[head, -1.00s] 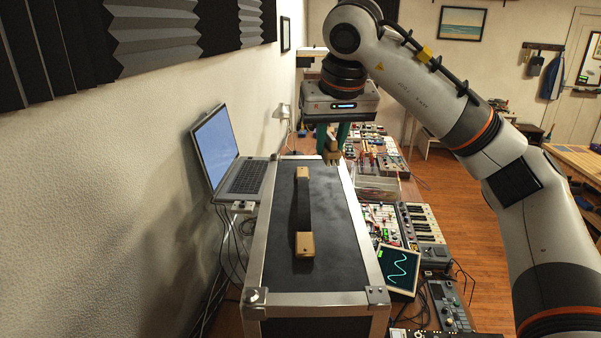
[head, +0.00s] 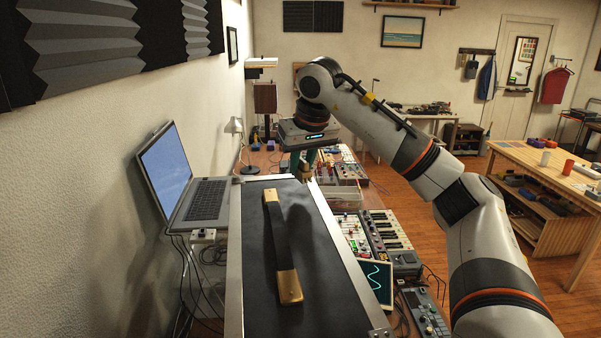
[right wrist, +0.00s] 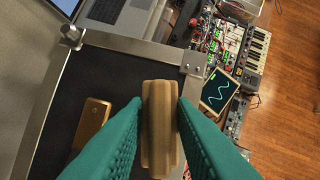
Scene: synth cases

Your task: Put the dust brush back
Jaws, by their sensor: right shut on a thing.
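The dust brush (right wrist: 160,128), a tan wooden piece, sits between the two teal fingers of my right gripper (right wrist: 160,108) in the right wrist view. The fingers press it from both sides. In the head view my right gripper (head: 305,164) points down near the far right corner of a large black case, with the brush (head: 305,174) small at its tips. The brush's bristles cannot be made out. The case (head: 245,235) has metal edges and a dark handle with brass ends. The brush appears above the case's lid in the right wrist view. My left gripper is out of view.
An open laptop (head: 208,200) stands left of the case, against the wall, with cables in front. Synth modules, a keyboard (head: 388,228) and a small scope screen (head: 377,282) crowd the right side. A wooden workbench (head: 540,168) stands farther right across open floor.

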